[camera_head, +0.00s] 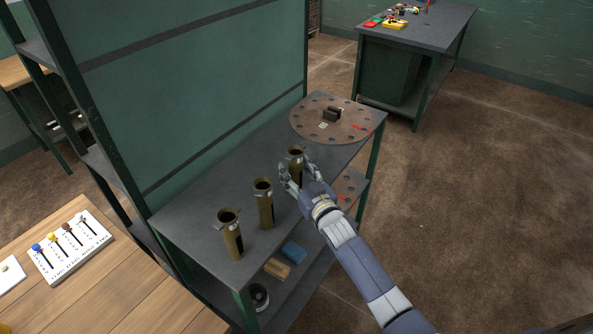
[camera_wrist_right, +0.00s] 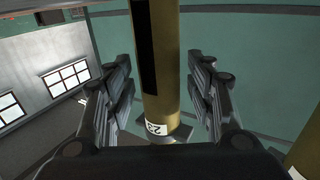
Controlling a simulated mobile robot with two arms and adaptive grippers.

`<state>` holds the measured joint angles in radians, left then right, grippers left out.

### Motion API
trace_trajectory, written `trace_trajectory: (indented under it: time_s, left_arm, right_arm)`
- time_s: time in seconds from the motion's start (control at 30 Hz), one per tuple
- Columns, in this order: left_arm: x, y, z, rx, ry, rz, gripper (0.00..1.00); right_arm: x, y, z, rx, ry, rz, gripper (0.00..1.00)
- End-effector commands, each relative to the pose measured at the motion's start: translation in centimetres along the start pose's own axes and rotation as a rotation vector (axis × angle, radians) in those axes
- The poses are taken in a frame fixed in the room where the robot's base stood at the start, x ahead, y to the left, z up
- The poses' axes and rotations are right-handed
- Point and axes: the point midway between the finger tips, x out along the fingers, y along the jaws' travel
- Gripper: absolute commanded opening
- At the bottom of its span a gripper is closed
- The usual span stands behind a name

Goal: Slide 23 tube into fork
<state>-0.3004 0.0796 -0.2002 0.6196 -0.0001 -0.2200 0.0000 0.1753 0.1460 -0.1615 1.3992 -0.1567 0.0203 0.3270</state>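The 23 tube (camera_wrist_right: 158,60) is a brass-coloured cylinder with a dark stripe and a white number label. In the head view it (camera_head: 296,152) stands upright on the grey shelf top, the farthest of three similar tubes. My right gripper (camera_head: 297,178) is around it. In the wrist view my right gripper (camera_wrist_right: 165,95) has a finger on each side of the tube, with visible gaps, so it is open. A small grey flange or bracket shows near the label end. I cannot clearly identify a fork. My left gripper is not in view.
Two more tubes stand on the shelf, one in the middle (camera_head: 264,205) and one nearer (camera_head: 231,238). A green panel (camera_head: 200,80) borders the shelf's left side.

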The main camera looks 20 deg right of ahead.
Motion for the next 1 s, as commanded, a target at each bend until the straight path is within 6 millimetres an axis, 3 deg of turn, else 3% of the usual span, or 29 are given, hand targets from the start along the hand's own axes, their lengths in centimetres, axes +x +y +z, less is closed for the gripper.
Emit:
trace_trajectory:
  time_s: [0.37,0.7,1.0]
  left_arm:
    - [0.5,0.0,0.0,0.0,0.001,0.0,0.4]
    - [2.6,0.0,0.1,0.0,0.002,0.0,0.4]
    - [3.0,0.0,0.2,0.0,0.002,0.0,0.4]
  right_arm:
    - [-0.6,0.0,0.2,0.0,0.0,0.0,0.5]
    - [-5.7,-0.3,1.0,0.0,-0.001,-0.001,0.5]
    - [-9.9,-0.2,0.7,0.0,0.0,0.0,0.5]
